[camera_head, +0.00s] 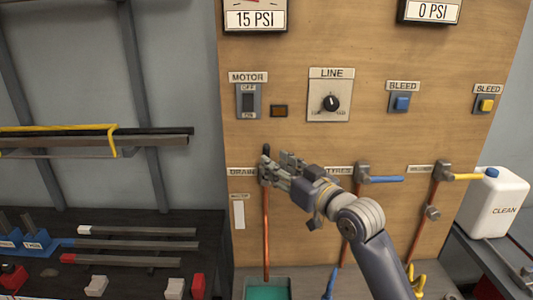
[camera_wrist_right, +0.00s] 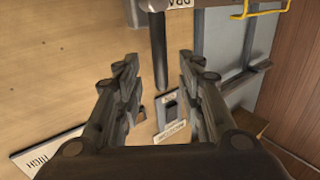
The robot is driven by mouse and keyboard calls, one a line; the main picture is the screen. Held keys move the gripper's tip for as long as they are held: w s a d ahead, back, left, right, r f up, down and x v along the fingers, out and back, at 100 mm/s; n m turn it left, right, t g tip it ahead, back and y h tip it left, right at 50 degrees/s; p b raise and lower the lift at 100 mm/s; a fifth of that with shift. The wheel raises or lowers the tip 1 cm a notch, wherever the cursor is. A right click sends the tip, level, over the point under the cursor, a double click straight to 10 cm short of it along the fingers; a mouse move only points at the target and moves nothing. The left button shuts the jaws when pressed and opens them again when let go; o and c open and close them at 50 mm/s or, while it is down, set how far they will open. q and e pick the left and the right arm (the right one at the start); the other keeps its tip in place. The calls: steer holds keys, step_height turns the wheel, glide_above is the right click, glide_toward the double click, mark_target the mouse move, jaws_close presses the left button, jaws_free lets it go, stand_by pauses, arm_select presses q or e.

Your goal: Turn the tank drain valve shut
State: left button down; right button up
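The tank drain valve's dark lever (camera_head: 266,150) points up above the copper drain pipe (camera_head: 266,235), beside the DRAIN label (camera_head: 242,171). My right gripper (camera_head: 278,164) comes in from the lower right and covers most of the valve body. In the right wrist view the lever (camera_wrist_right: 159,55) hangs down from the top between the two fingers of the right gripper (camera_wrist_right: 160,85). The fingers are spread, with a gap on each side of the lever. My left gripper is in neither view.
The wooden panel carries a MOTOR switch (camera_head: 249,101), a LINE knob (camera_head: 331,103) and two BLEED buttons. A blue-handled valve (camera_head: 385,179) and a yellow-handled valve (camera_head: 460,177) stand to the right. A green-filled tray (camera_head: 267,290) lies below the drain pipe.

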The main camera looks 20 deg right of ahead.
steer(key=shift+p+x, duration=0.7)
steer(key=shift+x, duration=1.9)
jaws_close()
